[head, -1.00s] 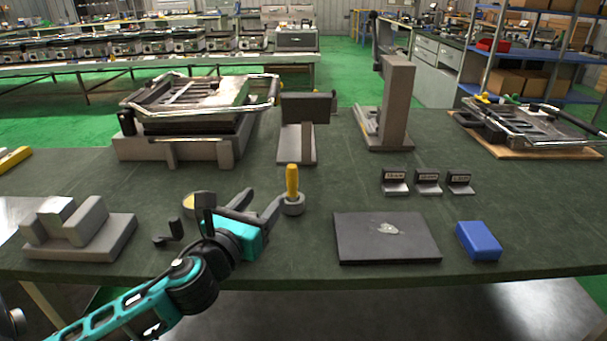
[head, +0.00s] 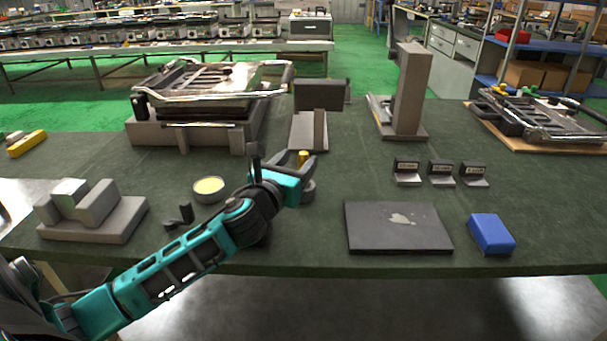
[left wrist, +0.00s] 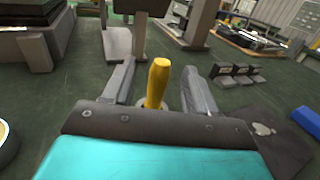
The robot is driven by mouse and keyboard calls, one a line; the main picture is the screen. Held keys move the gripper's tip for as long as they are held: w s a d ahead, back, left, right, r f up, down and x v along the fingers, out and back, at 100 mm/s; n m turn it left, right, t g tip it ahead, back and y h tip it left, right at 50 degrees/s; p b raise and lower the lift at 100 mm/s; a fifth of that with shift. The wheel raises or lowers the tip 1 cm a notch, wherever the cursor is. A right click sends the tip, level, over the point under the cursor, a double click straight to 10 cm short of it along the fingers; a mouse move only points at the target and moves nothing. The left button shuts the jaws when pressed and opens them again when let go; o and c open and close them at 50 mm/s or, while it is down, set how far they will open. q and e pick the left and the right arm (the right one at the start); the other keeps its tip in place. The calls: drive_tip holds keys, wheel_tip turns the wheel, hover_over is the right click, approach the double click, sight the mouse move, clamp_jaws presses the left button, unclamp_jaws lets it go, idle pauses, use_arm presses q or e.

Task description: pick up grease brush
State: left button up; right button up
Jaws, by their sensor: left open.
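The grease brush (head: 303,157) has a yellow handle and stands upright in a round grey holder (head: 308,191). In the left wrist view the yellow handle (left wrist: 157,83) rises between the two open fingers, with gaps on both sides. My left gripper (head: 302,166) is open around the handle, and its teal body hides part of the brush and holder in the head view. The brush's lower end is hidden in the holder. My right gripper is not in view.
A round tin with yellow grease (head: 209,187) stands left of the gripper. A dark plate (head: 398,228) and blue block (head: 491,234) lie to the right. Grey blocks (head: 92,212) stand at left. A heavy fixture (head: 190,132) and a grey stand (head: 308,130) are behind.

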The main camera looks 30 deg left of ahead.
sight(301, 158)
use_arm(q)
drive_tip(key=shift+w+a, duration=0.2)
drive_tip(key=shift+w, duration=1.6)
drive_tip(key=shift+c, duration=0.2)
drive_tip(key=c, duration=1)
